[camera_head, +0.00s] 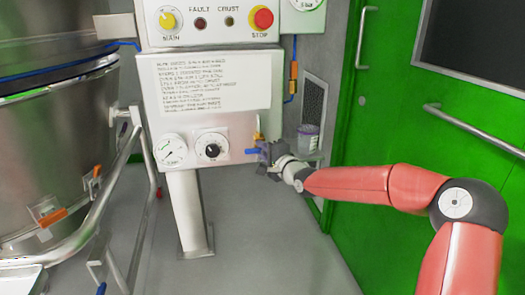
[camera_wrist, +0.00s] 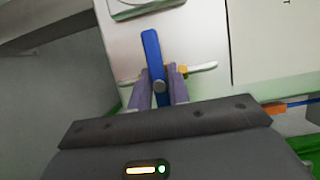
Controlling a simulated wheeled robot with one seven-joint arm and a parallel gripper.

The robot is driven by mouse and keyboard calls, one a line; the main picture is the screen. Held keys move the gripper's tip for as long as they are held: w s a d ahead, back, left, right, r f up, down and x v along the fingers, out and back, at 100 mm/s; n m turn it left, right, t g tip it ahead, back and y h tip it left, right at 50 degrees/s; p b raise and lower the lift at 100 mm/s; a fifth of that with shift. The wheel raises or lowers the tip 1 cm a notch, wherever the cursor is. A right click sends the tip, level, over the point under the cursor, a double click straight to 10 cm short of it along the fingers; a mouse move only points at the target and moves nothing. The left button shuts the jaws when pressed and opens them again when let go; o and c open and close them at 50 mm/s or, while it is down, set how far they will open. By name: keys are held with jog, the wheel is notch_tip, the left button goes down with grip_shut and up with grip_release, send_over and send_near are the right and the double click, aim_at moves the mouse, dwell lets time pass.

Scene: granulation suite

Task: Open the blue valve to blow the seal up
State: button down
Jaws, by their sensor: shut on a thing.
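The blue valve handle (camera_wrist: 152,55) shows in the wrist view as a blue lever standing up between my fingers, with a brass and white fitting crossing behind it. In the head view its blue end (camera_head: 252,151) sticks out to the left at the lower right of the white control panel. My gripper (camera_wrist: 161,92) is shut on the blue lever. In the head view my gripper (camera_head: 264,152) covers part of the valve, and a brass fitting (camera_head: 258,136) shows just above it.
The white panel (camera_head: 205,90) carries a pressure gauge (camera_head: 170,149), a black knob (camera_head: 212,148), a yellow MAIN knob (camera_head: 168,20) and a red STOP button (camera_head: 263,18). A steel vessel (camera_head: 50,150) stands left. A green door (camera_head: 400,120) lies behind my arm.

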jog(key=shift+n, duration=0.3)
jog(key=shift+n+g+p, duration=0.3)
jog(key=shift+n+p, duration=0.15)
jog(key=shift+n, duration=0.35)
jog(key=shift+n+g+h, duration=0.3)
jog(key=shift+n+h, duration=0.3)
jog(key=shift+n, duration=0.5)
jog(key=shift+a+f+n+h+b, duration=0.1)
jog(key=shift+n+h+b, duration=0.2)
jog(key=shift+n+h, duration=0.6)
jog(key=shift+f+n+g+h+b, duration=0.1)
jog(key=shift+n+g+h+b, duration=0.25)
jog(key=shift+n+b, duration=0.7)
jog(key=n+h+b, duration=0.2)
jog(key=n+b, duration=0.1)
jog(key=b, duration=0.3)
jog(key=shift+f+n+h+b, duration=0.1)
jog(key=shift+n+h+b, duration=0.15)
jog(key=shift+n+b, duration=0.1)
jog(key=n+h+b, duration=0.1)
jog(key=b, duration=0.2)
jog(key=shift+r+n, duration=0.25)
jog(key=shift+n, duration=0.15)
